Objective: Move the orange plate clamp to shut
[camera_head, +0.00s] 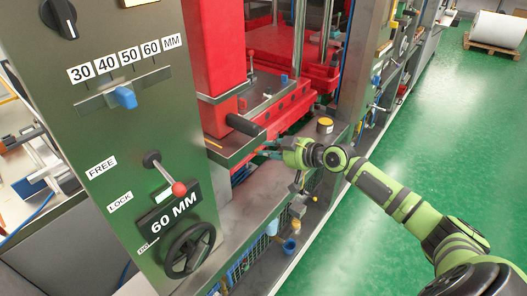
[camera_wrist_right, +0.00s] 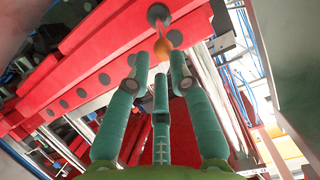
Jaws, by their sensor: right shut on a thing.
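My right gripper (camera_head: 272,149) reaches in from the right to the edge of the red machine frame, and its teal fingers are shut. In the right wrist view, the fingertips (camera_wrist_right: 160,66) close around the near end of a small orange piece, the orange plate clamp (camera_wrist_right: 163,46). A grey round pivot sits just beyond it on the red beam. The fingers hide part of the clamp. In the head view my gripper covers the clamp, so its angle is hard to tell. My left gripper is not in view.
A green panel (camera_head: 120,135) at the left bears a red-knobbed lever (camera_head: 178,188) by FREE and LOCK labels, a blue slider (camera_head: 124,97) and a black handwheel (camera_head: 190,249). A black handle (camera_head: 244,125) is near my gripper. A yellow-lidded pot (camera_head: 325,125) stands on the ledge. Green floor is clear at right.

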